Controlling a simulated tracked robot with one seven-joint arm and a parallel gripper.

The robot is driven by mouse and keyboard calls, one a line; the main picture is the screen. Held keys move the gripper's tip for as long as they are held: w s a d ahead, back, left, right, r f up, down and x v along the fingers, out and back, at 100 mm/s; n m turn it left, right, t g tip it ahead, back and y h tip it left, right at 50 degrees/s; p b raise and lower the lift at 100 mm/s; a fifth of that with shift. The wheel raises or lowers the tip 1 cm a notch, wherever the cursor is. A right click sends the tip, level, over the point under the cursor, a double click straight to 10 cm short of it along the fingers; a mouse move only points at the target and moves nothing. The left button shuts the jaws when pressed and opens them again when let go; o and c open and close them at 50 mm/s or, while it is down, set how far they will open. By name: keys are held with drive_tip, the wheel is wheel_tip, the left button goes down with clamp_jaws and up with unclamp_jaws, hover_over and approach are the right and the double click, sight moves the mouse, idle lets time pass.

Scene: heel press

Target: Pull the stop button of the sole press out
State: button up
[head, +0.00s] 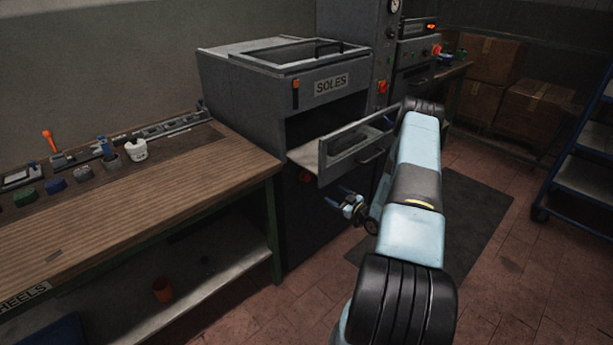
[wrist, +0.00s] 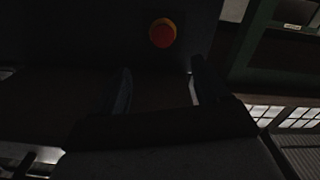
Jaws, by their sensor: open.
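The sole press (head: 340,110) is a grey cabinet with a SOLES label in the head view. Its stop button shows as a small red spot (head: 305,178) low on the dark front, under the pulled-out drawer. In the wrist view the stop button (wrist: 162,32) is a round red knob with a yellow rim, above the fingertips in the picture. My gripper (head: 336,197) is below the drawer, to the right of the button in the head view. In the wrist view my gripper (wrist: 162,82) is open, with nothing between its fingers and apart from the button.
The sole press's drawer (head: 355,152) sticks out above my gripper. A wooden bench (head: 140,205) with tools stands at the left. Another machine (head: 410,60) with red buttons stands at the back right. Boxes (head: 495,70) and a blue rack (head: 583,160) are further right.

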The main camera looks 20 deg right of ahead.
sight(309, 179)
drive_tip(key=x, duration=1.4)
drive_tip(key=shift+w+a, duration=0.15)
drive_tip(key=shift+a, duration=0.2)
